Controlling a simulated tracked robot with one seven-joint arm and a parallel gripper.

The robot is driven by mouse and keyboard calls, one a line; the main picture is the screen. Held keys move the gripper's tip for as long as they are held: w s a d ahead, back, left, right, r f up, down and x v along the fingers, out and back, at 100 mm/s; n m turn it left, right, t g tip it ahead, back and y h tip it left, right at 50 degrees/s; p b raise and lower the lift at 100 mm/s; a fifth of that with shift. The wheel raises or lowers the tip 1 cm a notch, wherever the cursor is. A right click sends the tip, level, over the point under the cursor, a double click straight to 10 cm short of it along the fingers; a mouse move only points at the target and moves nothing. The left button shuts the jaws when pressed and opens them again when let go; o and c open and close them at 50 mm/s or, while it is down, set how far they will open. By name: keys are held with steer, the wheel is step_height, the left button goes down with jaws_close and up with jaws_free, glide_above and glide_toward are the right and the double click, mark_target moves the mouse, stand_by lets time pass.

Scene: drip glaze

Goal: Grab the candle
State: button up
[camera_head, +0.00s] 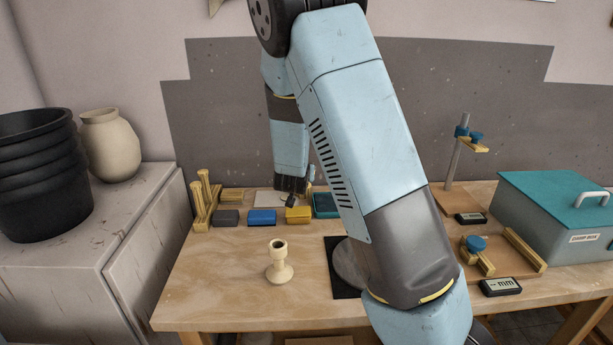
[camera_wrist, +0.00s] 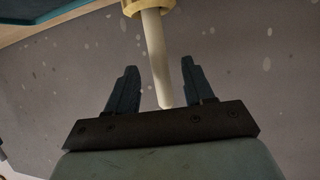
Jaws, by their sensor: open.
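The candle (camera_wrist: 157,60) is a slim white rod in the wrist view. Its rounded end points down the picture, and its other end meets a pale yellow holder-like piece (camera_wrist: 148,6) at the top edge. My gripper (camera_wrist: 158,65) is open, with one dark finger on each side of the candle. A gap shows on both sides, so neither finger touches it in this view. In the head view my gripper (camera_head: 292,190) is small and dark over the back of the table; I cannot make out the candle clearly there.
A cream turned holder (camera_head: 280,264) stands on the front of the wooden table (camera_head: 215,290). A row of blocks, with a blue one (camera_head: 262,217) and a yellow one (camera_head: 298,215), lies behind it. A teal-lidded box (camera_head: 555,205) is at right. The table's front left is clear.

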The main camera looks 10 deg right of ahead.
steer(key=shift+f+x, duration=0.15)
steer(key=shift+x, duration=1.25)
steer(key=shift+f+x, duration=0.1)
steer(key=shift+x, duration=1.3)
steer(key=shift+s, duration=0.1)
steer(key=shift+c, duration=0.5)
jaws_close()
